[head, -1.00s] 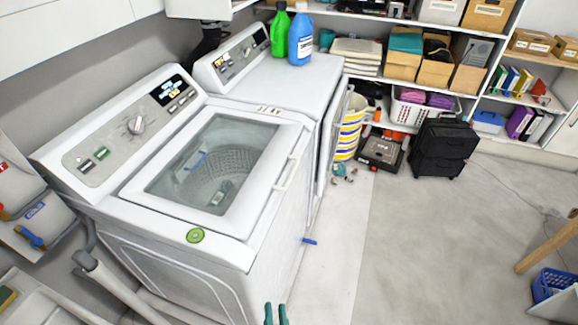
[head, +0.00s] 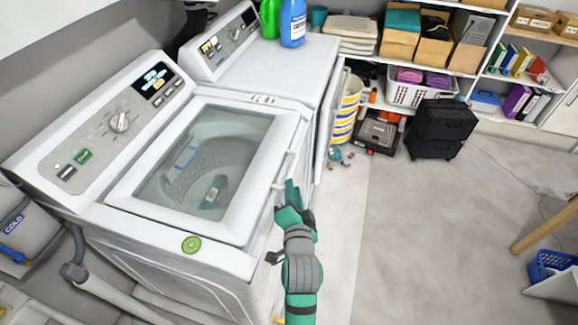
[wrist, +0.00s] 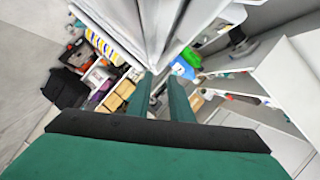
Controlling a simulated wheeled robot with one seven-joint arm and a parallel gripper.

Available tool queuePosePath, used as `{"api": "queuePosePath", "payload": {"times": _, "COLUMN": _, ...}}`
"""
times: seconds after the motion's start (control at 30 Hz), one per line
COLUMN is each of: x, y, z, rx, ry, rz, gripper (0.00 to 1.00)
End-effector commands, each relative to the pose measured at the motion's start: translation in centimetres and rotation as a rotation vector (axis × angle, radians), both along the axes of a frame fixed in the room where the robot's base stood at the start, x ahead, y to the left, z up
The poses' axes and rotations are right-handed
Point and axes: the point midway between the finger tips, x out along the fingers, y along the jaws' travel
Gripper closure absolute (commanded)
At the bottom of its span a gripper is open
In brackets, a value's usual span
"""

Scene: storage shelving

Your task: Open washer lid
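The washer is a white top-loader whose lid (head: 255,190) is closed, with a dark glass window (head: 205,158) showing the drum. A white handle bar (head: 288,170) runs along the lid's right front edge. My green gripper (head: 291,188) is at the near end of that handle, just right of the lid. Contact between the fingers and handle cannot be told. In the wrist view my gripper (wrist: 162,88) shows two green fingers with a gap between them and nothing clearly held.
A second white machine (head: 300,68) stands behind the washer, with green (head: 270,18) and blue (head: 293,24) bottles on top. A striped basket (head: 345,112), toolbox (head: 378,132) and black drawer unit (head: 440,128) stand beyond. Open floor (head: 430,240) lies to the right.

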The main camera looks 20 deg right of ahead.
Motion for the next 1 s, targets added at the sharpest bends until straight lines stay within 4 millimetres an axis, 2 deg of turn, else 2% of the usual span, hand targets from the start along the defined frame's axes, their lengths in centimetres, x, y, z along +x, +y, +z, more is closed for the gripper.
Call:
{"api": "queuePosePath", "payload": {"times": 0.17, "x": 1.9, "y": -0.6, "z": -0.4, "rx": 0.001, "ry": -0.001, "rz": -0.001, "gripper": 0.81}}
{"api": "queuePosePath", "payload": {"times": 0.4, "x": 5.9, "y": -1.7, "z": -1.3, "rx": 0.000, "ry": -0.002, "rz": -0.003, "gripper": 0.81}}
{"api": "queuePosePath", "payload": {"times": 0.6, "x": 8.6, "y": -2.4, "z": -1.9, "rx": -0.001, "ry": 0.000, "rz": -0.001, "gripper": 0.81}}
{"api": "queuePosePath", "payload": {"times": 0.8, "x": 9.9, "y": -2.4, "z": -2.2, "rx": -0.002, "ry": -0.001, "rz": 0.004, "gripper": 0.81}}
{"api": "queuePosePath", "payload": {"times": 1.0, "x": 10.1, "y": -2.3, "z": -2.2, "rx": -0.001, "ry": -0.001, "rz": 0.004, "gripper": 0.81}}
